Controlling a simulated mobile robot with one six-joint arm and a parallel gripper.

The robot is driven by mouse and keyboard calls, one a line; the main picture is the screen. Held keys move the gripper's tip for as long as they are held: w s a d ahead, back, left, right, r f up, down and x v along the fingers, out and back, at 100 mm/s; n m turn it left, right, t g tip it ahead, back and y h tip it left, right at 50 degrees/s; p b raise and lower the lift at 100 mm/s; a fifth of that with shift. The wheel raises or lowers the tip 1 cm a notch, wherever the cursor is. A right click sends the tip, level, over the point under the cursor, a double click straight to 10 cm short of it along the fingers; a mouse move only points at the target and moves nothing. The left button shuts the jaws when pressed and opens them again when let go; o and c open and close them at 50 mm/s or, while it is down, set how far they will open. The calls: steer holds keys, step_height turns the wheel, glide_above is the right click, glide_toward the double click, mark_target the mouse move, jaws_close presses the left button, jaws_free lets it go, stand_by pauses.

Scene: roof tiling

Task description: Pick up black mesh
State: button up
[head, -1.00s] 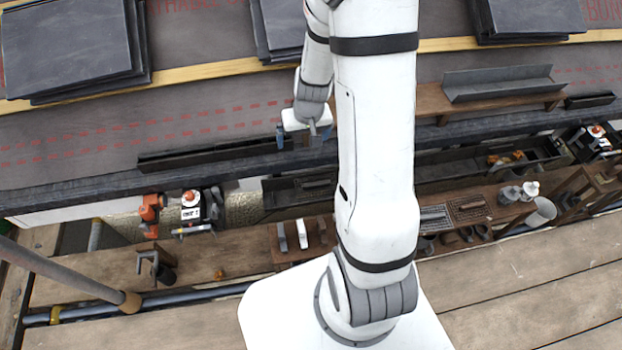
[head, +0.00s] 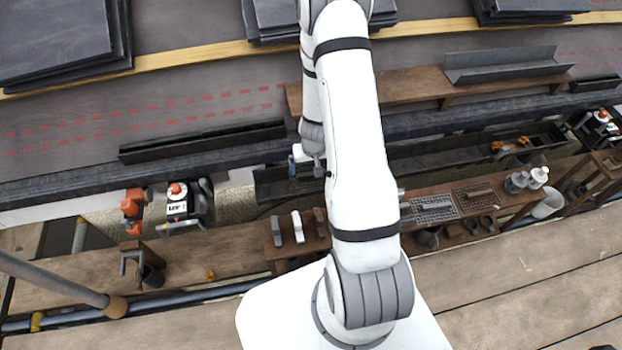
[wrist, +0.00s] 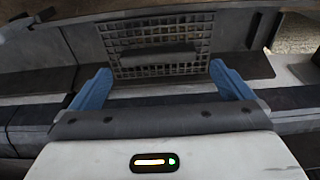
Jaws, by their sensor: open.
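A black mesh (wrist: 150,34) with a dark bar handle (wrist: 158,54) lies in a dark gutter trough, centred ahead of my gripper (wrist: 160,71) in the wrist view. The blue fingers are spread wide on either side of its near part and hold nothing. I cannot tell the height left between the fingertips and the mesh. In the head view, my gripper (head: 306,168) hangs over the trough (head: 268,184), left of my arm. The mesh there is mostly hidden by the gripper.
Two more mesh pieces, one grey (head: 432,207) and one brown (head: 474,194), lie on the wooden shelf at right. Orange and black tools (head: 186,204) stand left of the trough. A plank (head: 408,92) with a metal channel (head: 507,65) lies on the roof.

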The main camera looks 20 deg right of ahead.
mark_target(312, 173)
steer(key=f+b, duration=0.2)
steer(key=f, duration=0.1)
steer(key=f+b, duration=0.1)
steer(key=shift+w+d+f, duration=0.15)
steer(key=shift+w+f, duration=0.25)
steer(key=shift+r, duration=0.1)
steer(key=shift+c, duration=0.4)
steer(key=c, duration=0.6)
